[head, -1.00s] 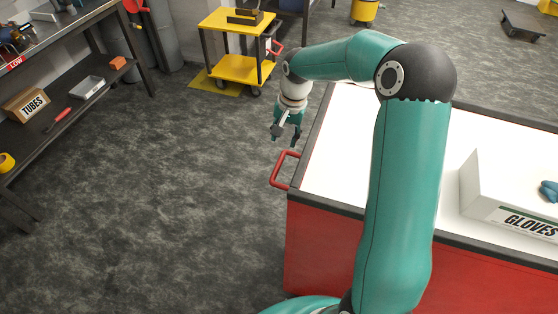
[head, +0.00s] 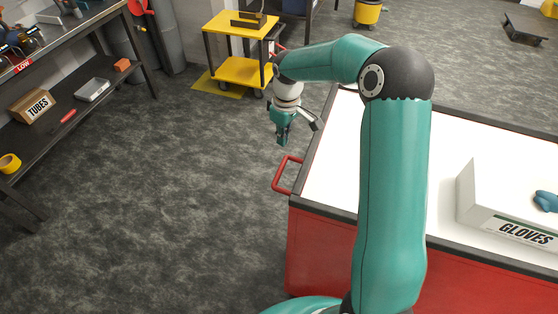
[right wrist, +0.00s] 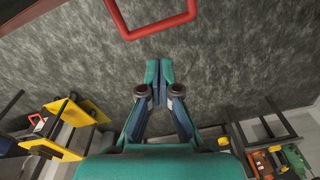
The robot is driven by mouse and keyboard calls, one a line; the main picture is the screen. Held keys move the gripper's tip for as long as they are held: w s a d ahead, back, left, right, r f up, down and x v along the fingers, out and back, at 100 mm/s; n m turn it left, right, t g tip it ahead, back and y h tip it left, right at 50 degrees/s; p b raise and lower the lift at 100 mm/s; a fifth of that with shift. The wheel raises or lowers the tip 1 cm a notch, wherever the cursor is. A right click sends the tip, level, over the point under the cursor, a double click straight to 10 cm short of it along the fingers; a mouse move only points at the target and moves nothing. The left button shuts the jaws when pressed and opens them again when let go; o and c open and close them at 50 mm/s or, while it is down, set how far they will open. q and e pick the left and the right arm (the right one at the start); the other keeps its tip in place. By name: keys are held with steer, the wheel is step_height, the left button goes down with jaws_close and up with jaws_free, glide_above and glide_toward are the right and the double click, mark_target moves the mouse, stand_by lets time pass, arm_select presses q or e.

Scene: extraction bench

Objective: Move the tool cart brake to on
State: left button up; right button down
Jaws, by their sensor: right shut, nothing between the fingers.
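A red cart (head: 330,250) with a white top stands at the right, and a red loop handle (head: 283,174) sticks out from its left end. The loop also shows at the top of the right wrist view (right wrist: 150,32). My right gripper (head: 283,140) is over the floor just beyond the loop, pointing down and apart from it. In the right wrist view its fingers (right wrist: 159,82) are together with nothing between them. I cannot make out a brake lever or its setting on the cart. My left gripper is not in view.
A glove box (head: 500,220) lies on the cart top. A yellow cart (head: 240,72) stands behind on a yellow mat. A dark bench (head: 95,115) with a shelf stands at the left. The grey floor (head: 170,200) between is clear.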

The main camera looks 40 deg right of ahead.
mark_target(281, 168)
arm_select(q)
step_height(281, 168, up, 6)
steer(key=p, duration=0.5)
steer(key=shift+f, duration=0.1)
arm_select(e)
steer(key=f+n, duration=0.4)
steer(key=n, duration=0.3)
steer(key=f+n, duration=0.4)
steer(key=n, duration=0.3)
steer(key=w+f+n+g, duration=0.1)
steer(key=f+n, duration=0.3)
steer(key=n, duration=0.3)
steer(key=shift+w+f+h, duration=0.1)
steer(key=shift+f+h, duration=0.2)
steer(key=shift+f, duration=0.05)
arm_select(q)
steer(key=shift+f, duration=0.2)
arm_select(e)
steer(key=shift+f, duration=0.15)
